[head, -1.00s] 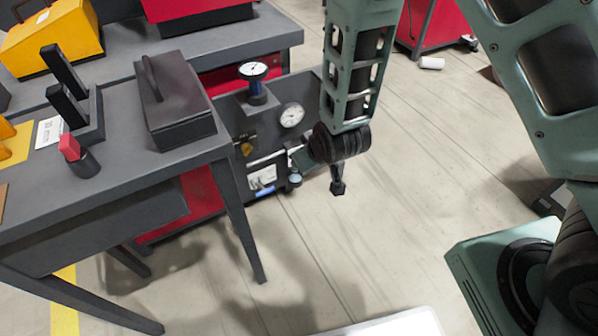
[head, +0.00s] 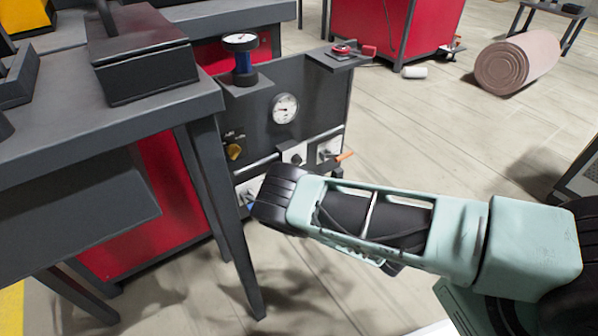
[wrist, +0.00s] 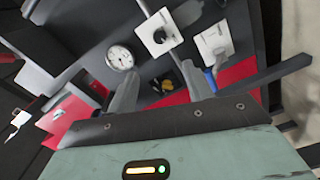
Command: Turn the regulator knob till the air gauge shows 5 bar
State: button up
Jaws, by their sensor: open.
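The dark panel (head: 320,105) carries a round white dial gauge (head: 284,108); the gauge also shows in the wrist view (wrist: 119,57). A second dial (head: 239,41) tops a blue and black cylinder unit (head: 243,65) on a bracket. I cannot tell which part is the regulator knob, nor read the dials. My gripper (wrist: 160,80) is open and empty, its fingers pointing toward the panel around the yellow knob's direction; contact cannot be told. My arm hides it in the head view.
A white plate with a dark knob (head: 297,153) and another with an orange lever (head: 344,155) sit right of the yellow knob. The grey table (head: 90,133) and its leg (head: 228,220) stand close at left. A red device (head: 350,50) sits on a bracket.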

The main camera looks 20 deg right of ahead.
jog(key=w+b, duration=0.1)
jog(key=w, duration=0.2)
jog(key=b, duration=0.6)
send_near(299, 162)
jog(key=x, duration=0.8)
jog(key=shift+w+a, duration=0.1)
jog(key=shift+w, duration=0.15)
jog(key=c, duration=1)
